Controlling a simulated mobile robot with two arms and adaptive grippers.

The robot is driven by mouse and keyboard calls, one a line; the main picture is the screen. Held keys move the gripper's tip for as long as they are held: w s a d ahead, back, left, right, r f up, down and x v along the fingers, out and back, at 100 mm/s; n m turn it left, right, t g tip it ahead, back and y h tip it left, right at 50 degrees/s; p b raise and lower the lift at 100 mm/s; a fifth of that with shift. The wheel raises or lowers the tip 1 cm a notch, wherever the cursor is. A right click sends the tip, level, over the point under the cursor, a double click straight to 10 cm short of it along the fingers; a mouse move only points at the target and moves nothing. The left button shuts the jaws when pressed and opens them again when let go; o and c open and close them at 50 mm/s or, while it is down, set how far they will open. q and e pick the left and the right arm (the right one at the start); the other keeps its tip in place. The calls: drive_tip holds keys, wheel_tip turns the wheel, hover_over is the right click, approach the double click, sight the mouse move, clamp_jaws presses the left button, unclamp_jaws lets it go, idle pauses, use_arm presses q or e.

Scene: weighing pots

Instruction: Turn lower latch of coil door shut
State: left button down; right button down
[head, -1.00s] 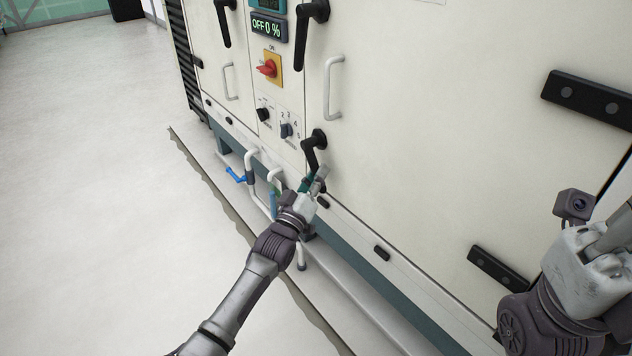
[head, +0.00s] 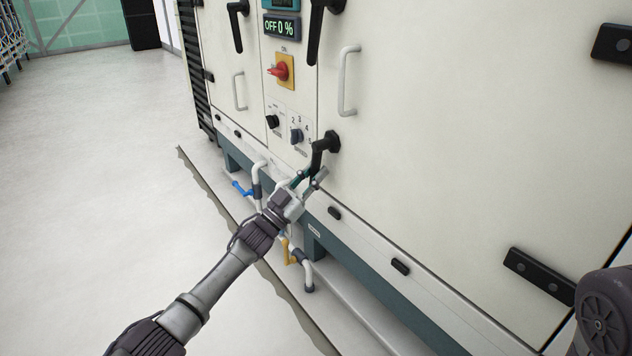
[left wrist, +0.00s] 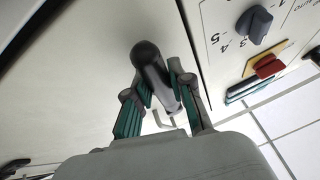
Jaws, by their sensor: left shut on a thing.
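The lower latch (head: 327,146) of the coil door (head: 450,140) is a black lever on the door's lower left edge. Its handle hangs roughly downward from its pivot. My left gripper (head: 311,181) is at the lower end of this handle. In the left wrist view the latch (left wrist: 148,60) shows as a black knob and shaft, and the left gripper (left wrist: 160,95) has its green-padded fingers on both sides of the shaft, shut on it. My right gripper is out of view.
An upper black latch (head: 316,35) and a grey door handle (head: 347,80) are above. A panel with a red switch (head: 281,71) and a grey knob (head: 296,135) is to the left. Pipes with a blue valve (head: 241,188) and a yellow valve (head: 288,250) stick out below.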

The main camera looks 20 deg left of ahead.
use_arm(q)
drive_tip(key=shift+w+a+m, duration=0.1)
drive_tip(key=shift+a+m, duration=0.1)
drive_tip(key=shift+m, duration=0.3)
drive_tip(key=c, duration=1)
unclamp_jaws()
drive_tip(key=shift+a+f, duration=0.1)
drive_tip(key=shift+f, duration=0.05)
drive_tip(key=v, duration=1.1)
drive_tip(key=shift+s+a, duration=0.2)
drive_tip(key=shift+s, duration=0.1)
drive_tip(key=shift+d, duration=0.1)
